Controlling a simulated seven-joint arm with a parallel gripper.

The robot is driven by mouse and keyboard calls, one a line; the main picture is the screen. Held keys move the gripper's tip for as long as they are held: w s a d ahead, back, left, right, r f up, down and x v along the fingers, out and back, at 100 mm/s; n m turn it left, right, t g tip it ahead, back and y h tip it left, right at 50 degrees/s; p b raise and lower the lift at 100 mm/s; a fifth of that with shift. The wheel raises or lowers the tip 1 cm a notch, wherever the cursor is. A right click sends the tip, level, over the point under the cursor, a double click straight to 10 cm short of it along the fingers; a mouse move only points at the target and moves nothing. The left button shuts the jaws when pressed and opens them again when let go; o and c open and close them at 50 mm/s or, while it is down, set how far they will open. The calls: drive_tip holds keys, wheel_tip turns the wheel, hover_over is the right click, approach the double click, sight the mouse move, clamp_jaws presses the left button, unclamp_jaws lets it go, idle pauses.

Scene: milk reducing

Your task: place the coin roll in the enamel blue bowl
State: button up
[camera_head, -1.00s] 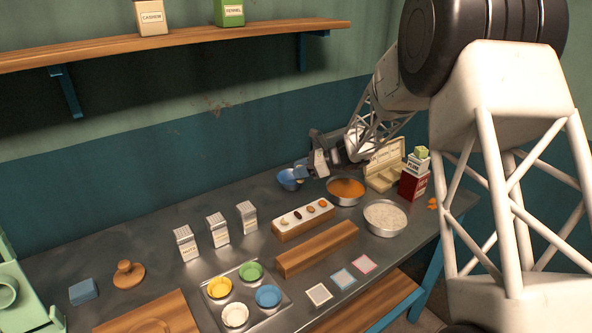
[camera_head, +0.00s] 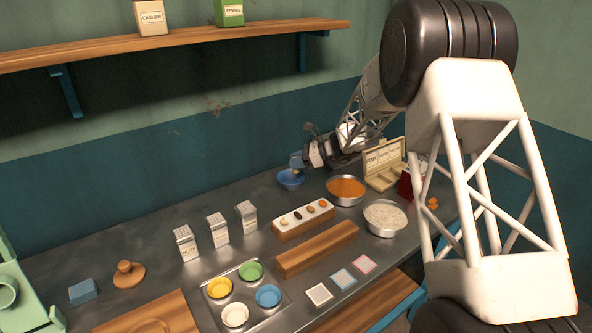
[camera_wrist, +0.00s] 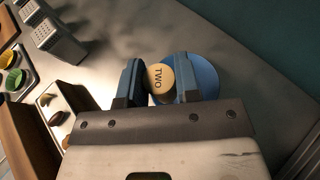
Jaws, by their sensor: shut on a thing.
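The coin roll (camera_wrist: 158,84) shows in the wrist view as a pale cream cylinder end marked "TWO", between the two blue fingers of my gripper (camera_wrist: 159,72). My gripper is shut on it. The enamel blue bowl (camera_wrist: 207,76) is partly hidden behind the right finger and the coin roll in that view. In the head view the blue bowl (camera_head: 291,180) stands on the table near the wall. My gripper (camera_head: 296,161) is just above its rim there. The coin roll cannot be made out clearly in the head view.
A pan of orange powder (camera_head: 346,188), a cream open case (camera_head: 384,176) and a pan of pale grains (camera_head: 385,217) stand right of the bowl. A wooden holder (camera_head: 303,220) and metal shakers (camera_head: 247,217) are in front. The table left of the bowl is clear.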

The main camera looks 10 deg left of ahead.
sight(296, 171)
drive_tip(key=shift+f, duration=1.7)
drive_tip(key=shift+f, duration=0.6)
drive_tip(key=o, duration=1)
drive_tip(key=shift+c, duration=0.2)
drive_tip(key=shift+r, duration=0.1)
drive_tip(key=shift+r, duration=0.4)
drive_tip(key=v, duration=1.2)
drive_tip(key=shift+r, duration=0.1)
drive_tip(key=shift+s, duration=0.1)
